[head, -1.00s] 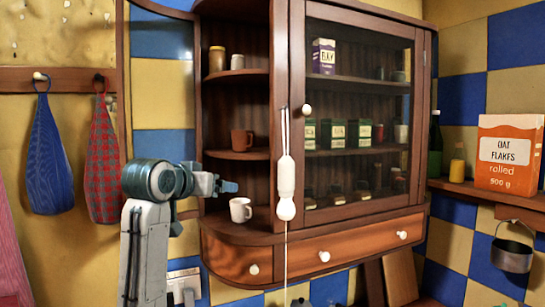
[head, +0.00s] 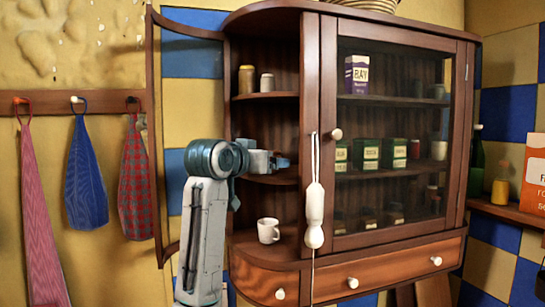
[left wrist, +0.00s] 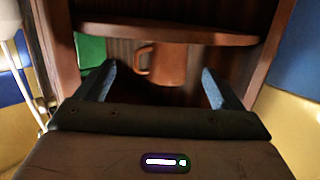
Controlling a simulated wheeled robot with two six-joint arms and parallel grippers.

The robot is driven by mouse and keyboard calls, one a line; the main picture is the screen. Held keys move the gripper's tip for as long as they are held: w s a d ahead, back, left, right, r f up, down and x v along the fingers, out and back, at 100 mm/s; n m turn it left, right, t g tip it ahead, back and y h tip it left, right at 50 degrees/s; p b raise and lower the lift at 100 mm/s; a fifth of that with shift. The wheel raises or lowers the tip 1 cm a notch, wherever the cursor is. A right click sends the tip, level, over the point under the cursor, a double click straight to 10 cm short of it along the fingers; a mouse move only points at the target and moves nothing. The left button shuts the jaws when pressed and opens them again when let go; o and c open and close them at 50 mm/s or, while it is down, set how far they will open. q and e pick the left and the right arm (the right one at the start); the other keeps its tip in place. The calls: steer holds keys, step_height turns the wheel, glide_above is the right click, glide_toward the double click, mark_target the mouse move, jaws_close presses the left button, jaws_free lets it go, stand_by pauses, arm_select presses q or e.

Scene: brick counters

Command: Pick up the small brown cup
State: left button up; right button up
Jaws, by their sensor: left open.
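The small brown cup (left wrist: 170,64) shows upside down in the left wrist view, with its base against the shelf (left wrist: 165,33) and its handle at the left. That view appears turned over. In the head view my left gripper (head: 280,162) is in front of the middle shelf of the cabinet's open side and hides the cup. In the left wrist view my left gripper (left wrist: 160,77) is open, with one finger on each side of the cup's outline. The cup appears just beyond the fingertips, and I see no contact. My right gripper is not in view.
A white cup (head: 268,231) stands on the lower shelf. Two jars (head: 246,79) stand on the upper shelf. A white utensil (head: 314,205) hangs at the cabinet's front post. The glass door (head: 390,140) is at the right, and an open door frame (head: 156,130) is at the left.

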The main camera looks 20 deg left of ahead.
arm_select(q)
steer(key=p+x, duration=0.1)
steer(key=x, duration=0.2)
steer(key=shift+r+p, duration=0.25)
steer(key=shift+p, duration=0.15)
steer(key=shift+w+f, duration=0.2)
steer(key=shift+w, duration=0.1)
steer(key=shift+s+r, duration=0.1)
steer(key=shift+s, duration=0.05)
steer(key=c, duration=1.1)
steer(key=shift+o, duration=0.2)
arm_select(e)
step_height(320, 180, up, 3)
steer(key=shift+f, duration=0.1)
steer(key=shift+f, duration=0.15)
